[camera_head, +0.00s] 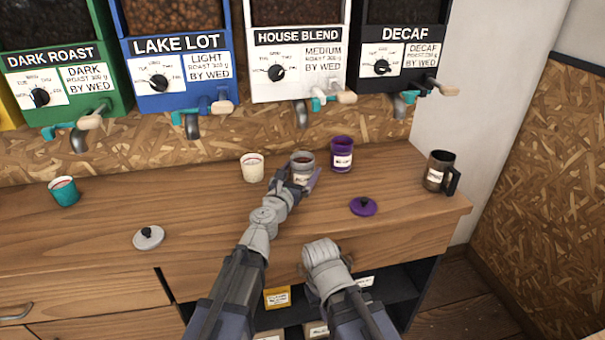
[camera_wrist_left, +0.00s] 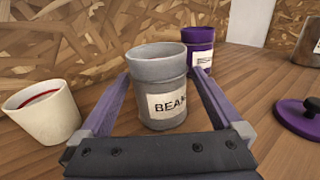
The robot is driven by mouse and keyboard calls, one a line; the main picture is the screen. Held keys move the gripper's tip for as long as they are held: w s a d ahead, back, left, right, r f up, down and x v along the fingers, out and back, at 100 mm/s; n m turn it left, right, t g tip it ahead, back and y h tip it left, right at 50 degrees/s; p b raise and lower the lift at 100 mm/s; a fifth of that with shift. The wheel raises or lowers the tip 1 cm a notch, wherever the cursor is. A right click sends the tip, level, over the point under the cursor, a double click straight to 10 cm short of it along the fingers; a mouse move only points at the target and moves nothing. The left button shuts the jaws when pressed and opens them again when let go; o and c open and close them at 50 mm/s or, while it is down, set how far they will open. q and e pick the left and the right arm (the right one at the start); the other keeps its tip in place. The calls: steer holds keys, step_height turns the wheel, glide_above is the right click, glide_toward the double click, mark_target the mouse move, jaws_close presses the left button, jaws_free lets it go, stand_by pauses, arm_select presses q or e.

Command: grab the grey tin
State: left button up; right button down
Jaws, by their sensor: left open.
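The grey tin (camera_head: 302,161) stands upright and lidless on the wooden counter, with dark contents and a white label. In the left wrist view the grey tin (camera_wrist_left: 158,88) stands between the two open fingers, its label reading "BEAN". My left gripper (camera_head: 299,187) is open around the near side of the tin; I cannot tell whether either finger touches it. The fingers and wrist hide part of the tin in the head view. My right arm shows low in the head view, but its fingers cannot be made out.
A cream cup (camera_head: 252,167) stands left of the tin, a purple tin (camera_head: 341,154) right of it. A purple lid (camera_head: 363,206), grey lid (camera_head: 148,238), teal cup (camera_head: 64,191) and dark mug (camera_head: 440,172) are spread along the counter (camera_head: 210,220). Bean dispensers (camera_head: 295,50) hang above.

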mark_target(306, 160)
arm_select(q)
steer(key=x, duration=0.5)
steer(key=shift+r+p, duration=0.3)
steer(key=shift+s, duration=0.1)
arm_select(e)
steer(key=shift+r, duration=0.35)
